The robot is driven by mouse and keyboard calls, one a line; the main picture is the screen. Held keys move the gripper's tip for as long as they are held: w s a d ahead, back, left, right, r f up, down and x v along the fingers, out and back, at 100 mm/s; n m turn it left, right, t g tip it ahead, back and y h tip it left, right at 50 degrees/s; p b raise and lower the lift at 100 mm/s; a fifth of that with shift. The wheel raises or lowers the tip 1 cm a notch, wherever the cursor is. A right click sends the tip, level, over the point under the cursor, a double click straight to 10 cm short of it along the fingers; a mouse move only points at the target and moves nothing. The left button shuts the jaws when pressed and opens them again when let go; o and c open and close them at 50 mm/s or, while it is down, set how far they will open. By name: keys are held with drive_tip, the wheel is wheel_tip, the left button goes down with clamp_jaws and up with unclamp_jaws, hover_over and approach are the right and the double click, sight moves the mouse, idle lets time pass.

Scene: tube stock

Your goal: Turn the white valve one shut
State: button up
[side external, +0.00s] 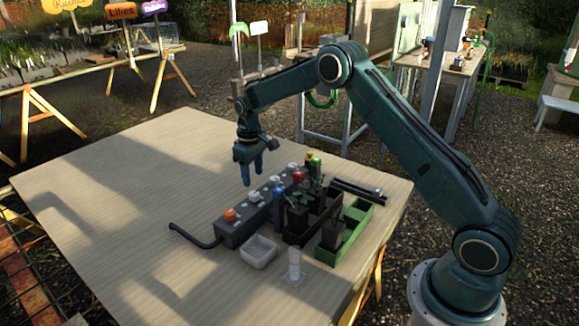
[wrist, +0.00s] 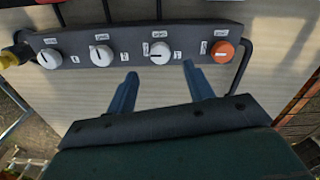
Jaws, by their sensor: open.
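A dark grey valve block (side external: 245,225) lies on the table, with a row of three white knobs and an orange knob (side external: 230,214) at its near end. In the wrist view the white knobs are at far left (wrist: 49,58), centre left (wrist: 101,55) and centre (wrist: 160,53); the orange knob (wrist: 222,51) is at right. Small labels by the knobs are too small to read, so I cannot tell which is valve one. My gripper (side external: 252,183) is open and empty, above the table beside the block. In the wrist view its fingertips (wrist: 160,69) point towards the centre white knob, apart from it.
A black hose (side external: 195,239) leaves the block's near end. A white dish (side external: 258,251), a clear cylinder (side external: 294,264), dark pots with plants (side external: 299,219) and a green tray (side external: 352,238) stand to the block's right. The table's left side is clear.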

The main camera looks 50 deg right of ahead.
sight(254, 193)
drive_tip(key=shift+f, duration=3.25)
drive_tip(key=c, duration=1)
